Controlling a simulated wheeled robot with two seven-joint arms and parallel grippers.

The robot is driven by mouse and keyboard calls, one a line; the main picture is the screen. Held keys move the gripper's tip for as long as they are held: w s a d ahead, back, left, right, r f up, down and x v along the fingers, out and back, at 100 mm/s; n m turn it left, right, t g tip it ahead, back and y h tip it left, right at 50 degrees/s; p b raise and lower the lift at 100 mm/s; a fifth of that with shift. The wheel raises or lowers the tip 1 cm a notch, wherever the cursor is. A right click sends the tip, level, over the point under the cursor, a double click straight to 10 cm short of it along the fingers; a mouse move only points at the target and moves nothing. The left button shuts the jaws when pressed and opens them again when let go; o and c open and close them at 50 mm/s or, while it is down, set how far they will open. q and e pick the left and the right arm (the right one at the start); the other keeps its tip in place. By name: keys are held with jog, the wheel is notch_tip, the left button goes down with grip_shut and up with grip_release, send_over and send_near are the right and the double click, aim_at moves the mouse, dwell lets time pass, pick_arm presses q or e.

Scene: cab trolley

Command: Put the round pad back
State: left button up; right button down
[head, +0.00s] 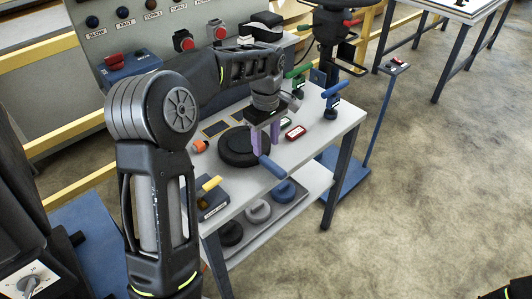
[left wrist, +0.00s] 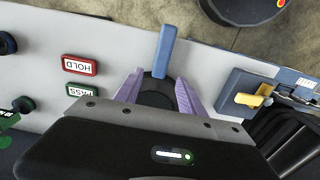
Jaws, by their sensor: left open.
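A dark round pad (head: 238,148) lies on the grey table top, partly covered by my left arm and gripper. My left gripper (head: 264,140) is over the pad's right side, its purple fingers pointing down. In the left wrist view the fingers (left wrist: 160,88) are apart, with part of a dark round thing (left wrist: 155,92) between them; the gripper body hides the rest. A blue handle (head: 272,167) sticks out from there past the table's front edge; it also shows in the left wrist view (left wrist: 165,50). I cannot tell whether the fingers touch anything.
A lower shelf (head: 310,178) holds black (head: 230,233), grey (head: 257,212) and blue (head: 283,191) round pieces. A red HOLD tag (left wrist: 80,65) and a green PASS tag (left wrist: 80,91) lie beside the gripper. Clamps (head: 333,98) stand at the right. A yellow-handled box (head: 210,197) is at the left corner.

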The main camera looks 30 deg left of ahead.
pick_arm(q)
notch_tip(320, 180, up, 6)
jog(key=shift+f, duration=0.25)
dwell(0.8)
